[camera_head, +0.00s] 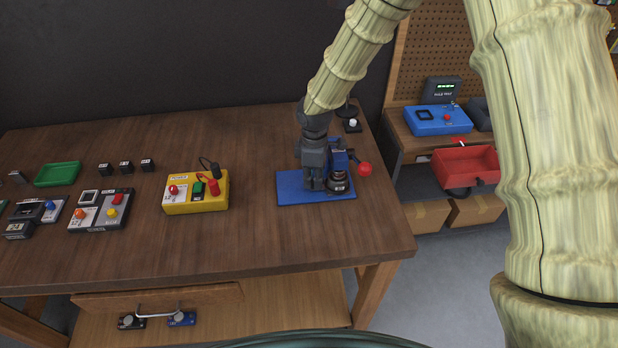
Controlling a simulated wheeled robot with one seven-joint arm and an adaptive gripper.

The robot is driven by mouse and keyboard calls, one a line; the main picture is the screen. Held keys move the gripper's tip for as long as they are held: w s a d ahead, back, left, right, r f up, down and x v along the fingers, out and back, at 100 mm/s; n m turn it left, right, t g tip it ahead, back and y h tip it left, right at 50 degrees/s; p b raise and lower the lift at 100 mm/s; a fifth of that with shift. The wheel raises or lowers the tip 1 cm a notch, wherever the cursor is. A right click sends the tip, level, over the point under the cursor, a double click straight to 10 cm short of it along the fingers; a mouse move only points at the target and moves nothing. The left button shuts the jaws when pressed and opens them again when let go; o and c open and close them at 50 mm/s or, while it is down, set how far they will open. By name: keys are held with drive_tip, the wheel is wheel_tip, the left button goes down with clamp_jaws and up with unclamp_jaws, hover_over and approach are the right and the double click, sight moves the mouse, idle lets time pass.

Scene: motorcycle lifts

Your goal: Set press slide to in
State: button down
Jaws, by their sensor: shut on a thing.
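The blue press stands near the right end of the wooden workbench, on its flat blue base plate (297,188). Its lever ends in a red ball knob (365,169) on the right. A dark round labelled part (338,184) sits at the front of the press. My gripper (316,184) reaches down at the left side of the press and is shut on a part of it, seemingly the press slide. The fingers and dark wrist cover much of the press, so the slide and its exact position are hidden.
A yellow box (180,206) with red and black leads lies left of the press. Grey button boxes (101,224) and a green tray (57,174) are farther left. A black item with a white button (352,125) stands behind the press. A red bin (468,166) hangs at right.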

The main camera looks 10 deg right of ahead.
drive_tip(key=c, duration=1.3)
unclamp_jaws()
drive_tip(key=shift+d+f, duration=0.15)
drive_tip(key=shift+d, duration=0.25)
drive_tip(key=shift+c, duration=0.2)
drive_tip(key=shift+a, duration=0.2)
drive_tip(key=shift+r, duration=0.3)
wheel_tip(320, 180, up, 12)
drive_tip(key=shift+f, duration=0.25)
drive_tip(key=shift+d, duration=0.1)
